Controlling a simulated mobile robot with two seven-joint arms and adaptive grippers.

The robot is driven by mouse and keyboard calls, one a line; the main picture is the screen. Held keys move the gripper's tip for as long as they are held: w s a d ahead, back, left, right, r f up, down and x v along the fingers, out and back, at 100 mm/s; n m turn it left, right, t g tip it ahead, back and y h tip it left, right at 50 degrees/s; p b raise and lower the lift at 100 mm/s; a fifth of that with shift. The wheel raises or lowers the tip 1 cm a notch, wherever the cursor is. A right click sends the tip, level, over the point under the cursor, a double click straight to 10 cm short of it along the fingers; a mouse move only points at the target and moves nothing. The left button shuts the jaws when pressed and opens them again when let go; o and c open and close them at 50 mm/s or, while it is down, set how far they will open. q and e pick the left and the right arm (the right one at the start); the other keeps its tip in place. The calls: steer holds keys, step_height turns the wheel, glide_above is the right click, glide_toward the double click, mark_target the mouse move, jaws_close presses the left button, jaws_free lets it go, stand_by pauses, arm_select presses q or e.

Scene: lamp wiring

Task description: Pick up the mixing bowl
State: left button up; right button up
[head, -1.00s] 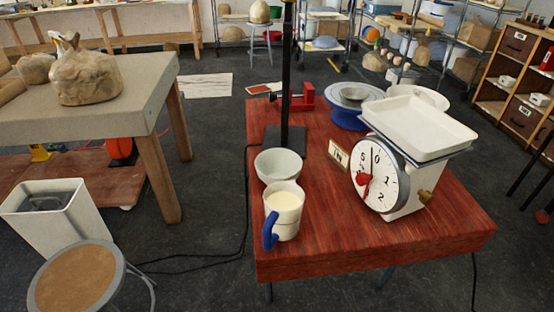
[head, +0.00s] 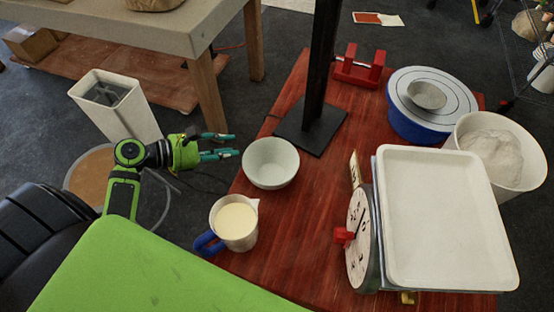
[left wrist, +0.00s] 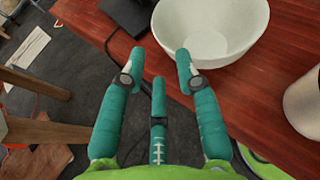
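The mixing bowl (head: 270,163), pale, round and empty, stands upright on the red table (head: 310,215) near its left edge. It also shows at the top of the left wrist view (left wrist: 210,30). My left gripper (head: 232,145), with green and teal fingers, is just left of the bowl, its fingertips pointing at the rim. In the left wrist view its fingers (left wrist: 158,72) are spread with nothing between them. The fingertips look close to the bowl's near wall; I cannot tell whether they touch. My right gripper is not in view.
A jug of cream liquid (head: 236,224) with a blue handle stands just in front of the bowl. A black post on a square base (head: 310,128) stands behind it. A white scale (head: 440,215), a blue turntable (head: 420,120) and a white tub (head: 525,165) fill the right side.

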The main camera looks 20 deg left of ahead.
mark_target(259, 144)
arm_select(q)
steer(key=x, duration=0.8)
steer(key=shift+w+d+f+p, duration=0.2)
steer(key=shift+w+p, duration=0.05)
steer(key=shift+p, duration=0.1)
steer(key=shift+w+d+f, duration=0.2)
steer(key=shift+w+d, duration=0.1)
steer(key=shift+w, duration=0.05)
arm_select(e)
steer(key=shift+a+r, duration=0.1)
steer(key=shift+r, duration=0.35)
arm_select(q)
jaws_close()
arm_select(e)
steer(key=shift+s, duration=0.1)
